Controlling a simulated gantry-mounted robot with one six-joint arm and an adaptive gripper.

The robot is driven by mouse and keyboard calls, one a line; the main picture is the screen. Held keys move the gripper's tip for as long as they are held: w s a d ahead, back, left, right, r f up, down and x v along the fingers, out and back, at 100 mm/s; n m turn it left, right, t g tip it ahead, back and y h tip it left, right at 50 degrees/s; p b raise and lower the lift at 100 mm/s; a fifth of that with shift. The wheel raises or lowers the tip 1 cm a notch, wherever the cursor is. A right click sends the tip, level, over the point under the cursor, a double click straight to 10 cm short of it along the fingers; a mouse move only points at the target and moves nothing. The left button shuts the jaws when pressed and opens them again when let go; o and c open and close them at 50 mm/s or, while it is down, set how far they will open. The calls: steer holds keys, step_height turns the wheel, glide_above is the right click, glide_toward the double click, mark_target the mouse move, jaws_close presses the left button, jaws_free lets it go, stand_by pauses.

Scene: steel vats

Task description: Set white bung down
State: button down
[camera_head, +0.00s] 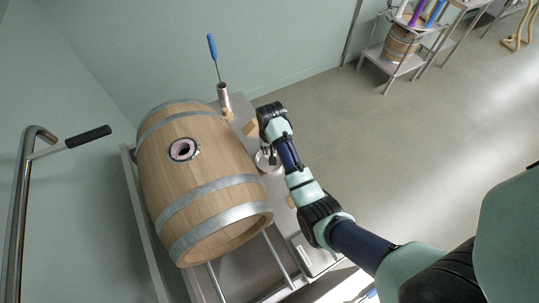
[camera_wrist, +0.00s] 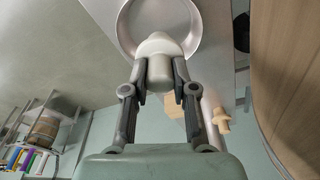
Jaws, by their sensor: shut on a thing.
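My gripper (camera_wrist: 161,75) is shut on the white bung (camera_wrist: 158,47), with a finger on either side of its narrower end. The bung's wider end points away from the gripper, toward a round steel dish (camera_wrist: 198,40). In the wrist view the bung overlaps the dish's near rim; I cannot tell whether it touches. In the head view my gripper (camera_head: 269,156) is over the dish (camera_head: 260,165), beside the barrel, and the arm hides part of the dish. The bung cannot be made out clearly there.
A wooden barrel (camera_head: 190,195) lies on a steel stand, its ringed bung hole (camera_head: 183,150) facing up. Behind my gripper are a tan block (camera_head: 250,128), a tan stopper (camera_head: 228,115) and a steel cylinder (camera_head: 223,94) with a blue-handled tool (camera_head: 212,47). A metal pipe (camera_head: 18,200) rises at left.

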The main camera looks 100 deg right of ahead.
mark_target(269, 154)
step_height(269, 154, down, 4)
steer(key=shift+f+b, duration=0.1)
steer(key=shift+b, duration=0.4)
steer(key=shift+f, duration=0.1)
steer(key=c, duration=0.9)
jaws_free()
steer(key=r+p, duration=0.1)
steer(key=r, duration=0.3)
steer(key=a+r+p, duration=0.1)
steer(key=r, duration=0.3)
steer(key=r+p, duration=0.1)
steer(key=r, duration=0.3)
steer(key=shift+a+r, duration=0.1)
steer(key=shift+a, duration=0.3)
